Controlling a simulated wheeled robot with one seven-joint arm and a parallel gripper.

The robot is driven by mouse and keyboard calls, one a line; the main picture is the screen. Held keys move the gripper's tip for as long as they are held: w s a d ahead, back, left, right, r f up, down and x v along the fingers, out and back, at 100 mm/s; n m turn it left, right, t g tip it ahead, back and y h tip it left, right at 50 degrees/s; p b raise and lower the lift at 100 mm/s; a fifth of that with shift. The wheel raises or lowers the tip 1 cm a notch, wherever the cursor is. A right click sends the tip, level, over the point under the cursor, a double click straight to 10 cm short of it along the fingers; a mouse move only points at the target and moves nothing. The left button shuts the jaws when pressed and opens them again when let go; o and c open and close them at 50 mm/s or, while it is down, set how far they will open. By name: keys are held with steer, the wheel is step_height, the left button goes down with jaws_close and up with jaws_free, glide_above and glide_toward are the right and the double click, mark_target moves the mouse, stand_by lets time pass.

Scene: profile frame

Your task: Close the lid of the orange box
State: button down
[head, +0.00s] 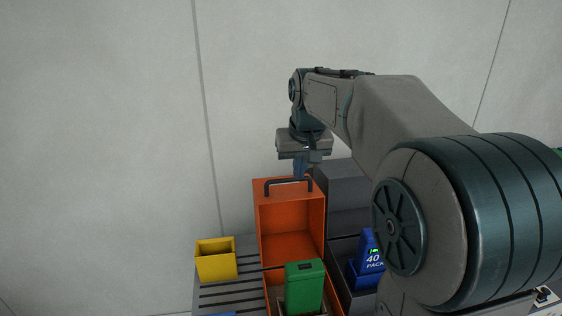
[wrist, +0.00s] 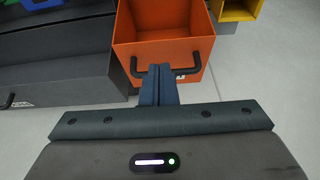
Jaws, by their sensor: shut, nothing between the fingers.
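The orange box (head: 270,280) stands low in the head view. Its lid (head: 290,225) is open and stands upright at the back, with a dark handle (head: 288,183) along its top edge. The lid also shows in the wrist view (wrist: 165,35), its handle (wrist: 188,71) facing my gripper. My gripper (head: 300,176) is shut and empty, pointing down by the lid's top edge at the handle. In the wrist view the closed fingertips (wrist: 158,70) overlap the middle of the handle; I cannot tell whether they touch it. A green object (head: 304,285) is in the box's lower part.
A dark grey box (head: 345,195) with its lid up stands right of the orange one. A blue pack (head: 368,262) sits there. A yellow bin (head: 215,261) stands to the left on a slatted grey surface (head: 225,295). A pale wall rises behind.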

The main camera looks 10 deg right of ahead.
step_height(320, 180, up, 3)
steer(key=p, duration=0.1)
glide_above(291, 190)
steer(key=x, duration=0.3)
steer(key=p+x, duration=0.1)
steer(key=x, duration=0.5)
steer(key=shift+w+a+f+p, duration=0.1)
steer(key=shift+w+f+p, duration=0.15)
steer(key=shift+w, duration=0.25)
steer(key=shift+s+f, duration=0.15)
steer(key=shift+s+p, duration=0.5)
steer(key=shift+s, duration=1.25)
steer(key=shift+s+f+t+b, duration=0.1)
steer(key=shift+f+t+b, duration=0.05)
steer(key=shift+t+b, duration=0.2)
